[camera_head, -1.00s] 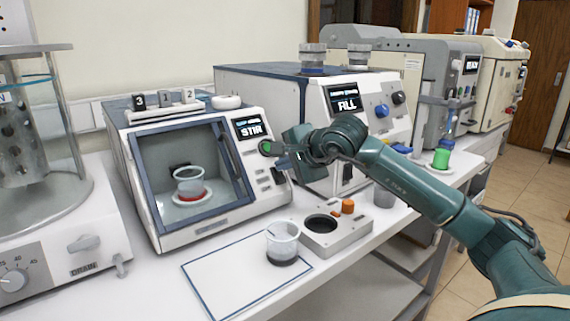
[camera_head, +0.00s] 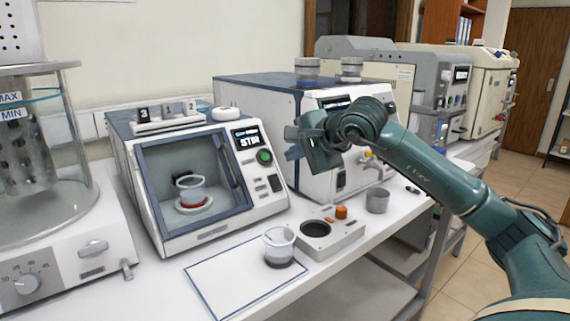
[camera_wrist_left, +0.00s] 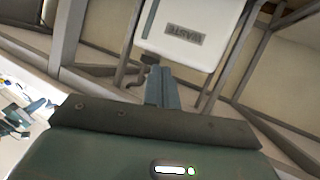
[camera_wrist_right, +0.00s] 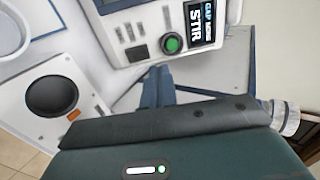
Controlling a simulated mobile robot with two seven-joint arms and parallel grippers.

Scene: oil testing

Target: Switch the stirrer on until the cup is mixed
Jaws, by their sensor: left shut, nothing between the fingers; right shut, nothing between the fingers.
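The stirrer (camera_head: 218,230) is a white box with a blue-framed window and a display (camera_head: 247,138) reading STIR; the smaller line above is hard to read. Its round green button (camera_head: 264,157) is below the display, and also shows in the right wrist view (camera_wrist_right: 172,43). A clear cup (camera_head: 190,187) stands upright inside behind the window, with red at its base. My right gripper (camera_head: 292,143) is shut and empty, right of the button and apart from it. In the right wrist view its fingertips (camera_wrist_right: 158,72) are below the button. My left gripper (camera_wrist_left: 162,72) is shut and empty, away from the stirrer.
A grey cup (camera_head: 377,202) is further right. A filling machine (camera_head: 257,97) stands behind my right gripper.

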